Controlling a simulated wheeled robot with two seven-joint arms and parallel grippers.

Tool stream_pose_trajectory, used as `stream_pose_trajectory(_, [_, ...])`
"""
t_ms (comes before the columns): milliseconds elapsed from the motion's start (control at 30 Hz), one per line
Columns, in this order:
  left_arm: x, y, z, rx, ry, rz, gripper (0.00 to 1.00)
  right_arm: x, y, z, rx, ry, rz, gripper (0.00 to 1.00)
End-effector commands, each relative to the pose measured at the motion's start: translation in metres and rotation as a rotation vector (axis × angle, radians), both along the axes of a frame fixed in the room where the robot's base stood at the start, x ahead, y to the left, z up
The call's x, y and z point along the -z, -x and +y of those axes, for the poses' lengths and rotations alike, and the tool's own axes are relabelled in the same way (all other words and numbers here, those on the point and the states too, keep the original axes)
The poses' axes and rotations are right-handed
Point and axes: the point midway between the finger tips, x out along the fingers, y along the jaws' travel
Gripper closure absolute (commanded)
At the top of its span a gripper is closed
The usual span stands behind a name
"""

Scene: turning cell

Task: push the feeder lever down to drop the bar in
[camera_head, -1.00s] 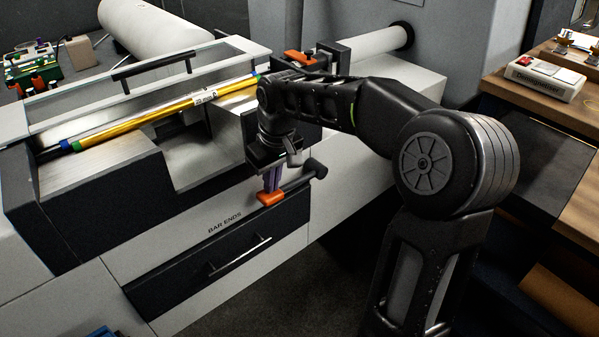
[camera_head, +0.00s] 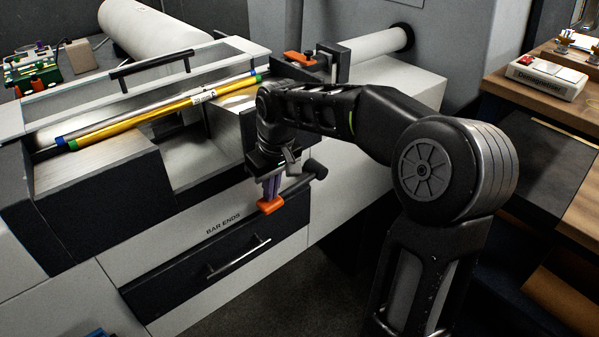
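My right gripper (camera_head: 270,200) hangs pointing down at the front of the bar feeder, above the dark drawer marked BAR ENDS. Its purple fingers with orange tips look close together, with nothing visible between them. A dark lever with a round black knob (camera_head: 315,168) sticks out just right of and behind the fingers. Whether the fingers touch it I cannot tell, as the wrist hides part of it. A yellow bar (camera_head: 150,117) with green ends and a labelled tag lies on the feeder's sloping top, beside a silver bar with a blue end. My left gripper is not in view.
The feeder's clear-topped lid (camera_head: 220,55) has a black handle and stands behind the bars. An orange clamp piece (camera_head: 298,58) sits near the spindle tube. A wooden bench (camera_head: 548,105) with a white control box is at the right.

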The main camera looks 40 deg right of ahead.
Motion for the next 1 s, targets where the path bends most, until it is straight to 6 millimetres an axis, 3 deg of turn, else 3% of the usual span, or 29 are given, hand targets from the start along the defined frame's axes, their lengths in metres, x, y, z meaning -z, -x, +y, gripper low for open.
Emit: stream_pose_trajectory(1000, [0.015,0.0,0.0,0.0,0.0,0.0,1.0,0.021,0.0,0.005,-0.002,-0.003,0.003,1.0])
